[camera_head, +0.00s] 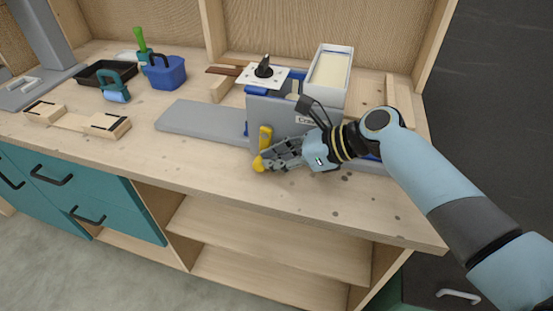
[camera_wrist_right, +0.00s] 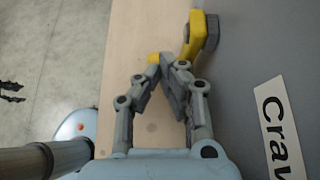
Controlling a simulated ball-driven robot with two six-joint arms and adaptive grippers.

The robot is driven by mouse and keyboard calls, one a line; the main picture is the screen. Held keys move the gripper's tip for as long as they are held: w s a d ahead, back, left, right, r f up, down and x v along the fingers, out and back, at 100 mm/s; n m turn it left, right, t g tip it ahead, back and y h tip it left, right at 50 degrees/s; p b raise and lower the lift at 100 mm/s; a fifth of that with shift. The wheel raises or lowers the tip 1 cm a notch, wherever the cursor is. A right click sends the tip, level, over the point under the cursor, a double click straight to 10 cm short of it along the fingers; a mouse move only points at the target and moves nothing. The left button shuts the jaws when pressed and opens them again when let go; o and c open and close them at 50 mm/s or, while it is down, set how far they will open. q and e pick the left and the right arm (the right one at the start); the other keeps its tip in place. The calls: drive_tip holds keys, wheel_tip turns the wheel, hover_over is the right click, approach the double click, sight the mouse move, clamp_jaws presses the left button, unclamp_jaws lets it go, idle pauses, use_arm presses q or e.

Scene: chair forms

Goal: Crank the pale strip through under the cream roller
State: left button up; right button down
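The crank machine is a grey upright plate (camera_head: 262,108) with a white label, standing on a long grey bed (camera_head: 195,119). A yellow crank arm (camera_head: 265,138) is on its front, and it also shows in the right wrist view (camera_wrist_right: 201,35). My right gripper (camera_head: 264,161) is at the yellow crank knob (camera_head: 257,164). In the wrist view its fingertips (camera_wrist_right: 163,72) nearly meet at the yellow knob (camera_wrist_right: 154,58) and appear shut on it. I cannot make out the pale strip or the cream roller; the plate and my arm hide part of the machine. My left gripper is out of view.
A white box with a cream surface (camera_head: 331,72) stands behind the machine. A blue basket (camera_head: 166,73), black tray (camera_head: 105,72), teal-handled tool (camera_head: 115,88) and wooden frame (camera_head: 78,121) sit to the left. The bench front (camera_head: 215,170) is clear.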

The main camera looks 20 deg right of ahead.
sight(256, 160)
drive_tip(key=shift+w+a+f+t+y+b, duration=0.15)
drive_tip(key=shift+f+t+y+b, duration=0.1)
drive_tip(key=shift+y+b, duration=0.2)
drive_tip(key=shift+w+a+f+t+y+b, duration=0.15)
drive_tip(key=shift+t+y+b, duration=0.15)
drive_tip(key=shift+b, duration=0.25)
drive_tip(key=shift+w+a+f+t+y+b, duration=0.1)
drive_tip(key=shift+a+t+y+b, duration=0.15)
drive_tip(key=shift+t+y+b, duration=0.3)
drive_tip(key=shift+w+a, duration=0.1)
drive_tip(key=shift+a, duration=0.05)
drive_tip(key=shift+w+a+r, duration=0.15)
drive_tip(key=shift+a+r, duration=0.1)
drive_tip(key=shift+a, duration=0.05)
drive_tip(key=shift+w+a+p, duration=0.15)
drive_tip(key=shift+a+p, duration=0.2)
drive_tip(key=shift+p, duration=0.25)
drive_tip(key=shift+w+a+p, duration=0.25)
drive_tip(key=shift+a+p, duration=0.05)
drive_tip(key=shift+a, duration=0.05)
drive_tip(key=shift+w+a+r, duration=0.1)
drive_tip(key=shift+w+r, duration=0.1)
